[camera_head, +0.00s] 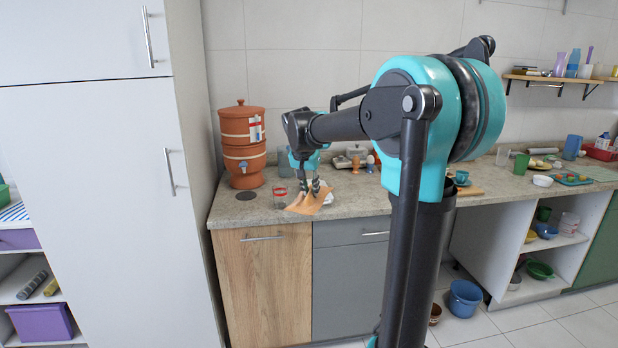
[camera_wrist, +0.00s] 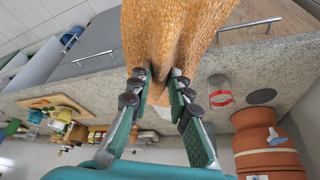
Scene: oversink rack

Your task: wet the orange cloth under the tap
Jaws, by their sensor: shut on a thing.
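My gripper (camera_head: 312,186) is shut on the orange cloth (camera_head: 307,203), which hangs from the fingertips at the front edge of the counter. In the wrist view the cloth (camera_wrist: 170,35) is gathered between the fingers (camera_wrist: 158,82) and spreads out beyond them. A terracotta water dispenser (camera_head: 241,133) stands on the counter to the left of my gripper, with a small pale tap (camera_head: 243,167) low on its front. The tap also shows in the wrist view (camera_wrist: 275,137). The cloth is apart from the tap.
A clear red-rimmed glass (camera_head: 281,191) stands between the dispenser and the cloth. A dark round disc (camera_head: 246,196) lies on the counter (camera_head: 228,216) before the dispenser. A tall white cabinet (camera_head: 100,200) borders the counter's left end. Small items stand behind my gripper.

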